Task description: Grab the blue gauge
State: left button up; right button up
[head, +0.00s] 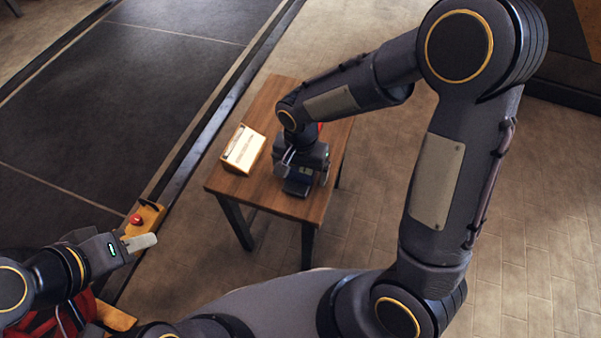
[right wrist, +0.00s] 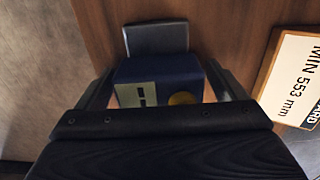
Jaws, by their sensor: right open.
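The blue gauge (right wrist: 160,70) is a small dark blue block with a pale panel and a yellow disc, with a grey-blue plate at its far edge in the right wrist view. It rests on the wooden table (head: 223,177). My right gripper (head: 303,178) reaches down over it. In the right wrist view its two fingers stand on either side of the block, open; whether they touch it I cannot tell. In the head view the gripper hides much of the gauge. My left gripper (head: 141,242) is at the lower left, away from the table; its finger gap is unclear.
A card on a wooden stand (head: 243,149) is left of my right gripper; in the wrist view the card (right wrist: 297,75) reads "MIN 553 mm". Something red (head: 320,127) is partly hidden behind my arm. A red button (head: 136,219) is near my left gripper.

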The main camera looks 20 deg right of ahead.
jog(key=c, duration=1.2)
jog(key=shift+r, duration=0.1)
jog(key=shift+c, duration=0.7)
